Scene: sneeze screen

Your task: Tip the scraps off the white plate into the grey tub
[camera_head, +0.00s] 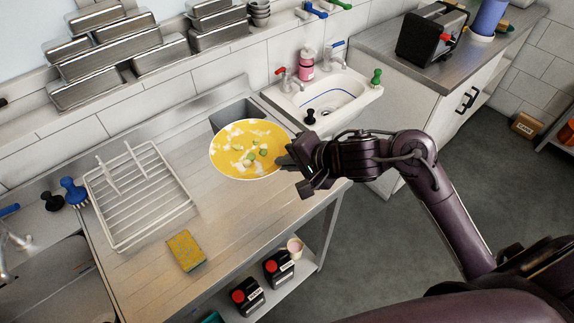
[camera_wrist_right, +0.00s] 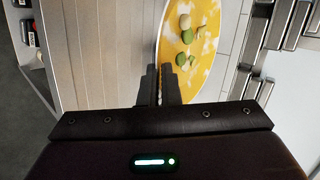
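The plate (camera_head: 224,160) has a yellow face with white patches and a thin pale rim. Several green and pale scraps (camera_head: 251,155) lie on it, and they also show in the right wrist view (camera_wrist_right: 185,38). My right gripper (camera_head: 287,161) is shut on the plate's right rim; in the wrist view its fingers (camera_wrist_right: 158,86) close around the edge. The plate seems to be held above the counter, in front of the grey tub (camera_head: 228,113). The plate hides much of the tub, including its inside. My left gripper is not in view.
A white wire rack (camera_head: 127,222) and a yellow sponge (camera_head: 186,250) lie on the steel counter (camera_head: 225,215). A white sink (camera_head: 330,108) stands behind and to the right. Steel pans (camera_head: 120,60) line the back shelf.

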